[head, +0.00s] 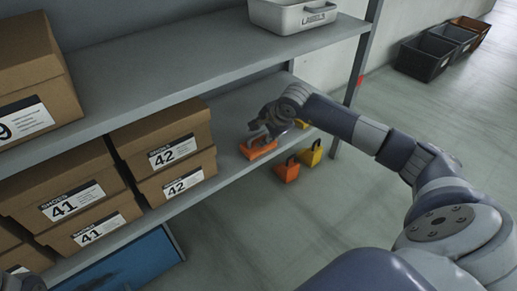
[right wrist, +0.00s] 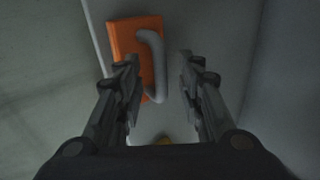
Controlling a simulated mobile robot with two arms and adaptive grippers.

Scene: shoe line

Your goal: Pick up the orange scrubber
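The orange scrubber (head: 260,150) lies on the lower shelf, to the right of the shoe boxes. In the right wrist view it is an orange block (right wrist: 128,36) with a curved grey handle (right wrist: 153,62). My right gripper (head: 260,133) is just above it in the head view. In the right wrist view the two fingers (right wrist: 158,62) are apart, with the handle between or just beyond them; contact cannot be told. A small dark part at the bottom left corner of the head view seems to be my left gripper (head: 22,281); its fingers cannot be made out.
Shoe boxes (head: 165,150) fill the lower shelf's left side. The upper shelf (head: 190,65) runs above, with a grey bin (head: 292,15). A yellow item (head: 301,124) lies behind my right gripper. An orange item (head: 287,171) and a yellow one (head: 312,154) stand beyond the shelf edge.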

